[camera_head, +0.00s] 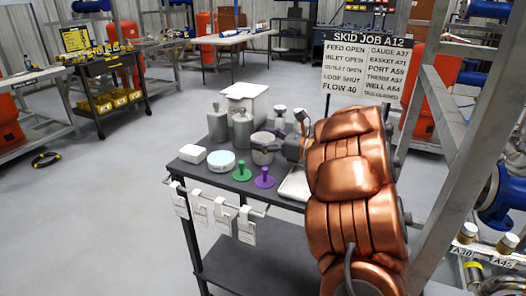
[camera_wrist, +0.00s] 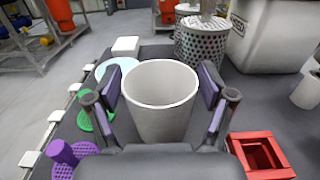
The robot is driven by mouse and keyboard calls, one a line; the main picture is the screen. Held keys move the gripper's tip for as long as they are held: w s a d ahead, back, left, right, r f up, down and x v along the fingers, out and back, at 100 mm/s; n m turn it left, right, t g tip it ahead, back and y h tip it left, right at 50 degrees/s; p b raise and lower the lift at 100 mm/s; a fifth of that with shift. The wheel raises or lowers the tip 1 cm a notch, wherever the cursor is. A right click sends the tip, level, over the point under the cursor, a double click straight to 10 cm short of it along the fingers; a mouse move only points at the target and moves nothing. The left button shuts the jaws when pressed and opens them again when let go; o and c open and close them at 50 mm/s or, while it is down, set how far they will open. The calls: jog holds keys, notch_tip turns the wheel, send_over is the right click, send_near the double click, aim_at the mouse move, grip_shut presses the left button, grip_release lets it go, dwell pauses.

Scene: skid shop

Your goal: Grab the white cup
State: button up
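The white cup (camera_wrist: 160,105) stands upright on the dark cart top, its open mouth facing my wrist camera. In the head view the cup (camera_head: 262,150) is at the middle of the cart, left of my copper-coloured arm. My gripper (camera_wrist: 160,85) is open, with one finger on each side of the cup, close to its rim. I cannot tell whether the pads touch it. The gripper's grey end (camera_head: 294,148) shows partly in the head view; my arm hides the rest.
Around the cup are a green peg on a disc (camera_head: 242,172), a purple one (camera_head: 265,178), a pale round dish (camera_head: 221,161), a white block (camera_head: 192,153), perforated grey canisters (camera_wrist: 203,40), a white box (camera_head: 246,98) and a red square frame (camera_wrist: 262,155). White tags hang along the cart's front rail.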

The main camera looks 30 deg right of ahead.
jog(key=c, duration=0.7)
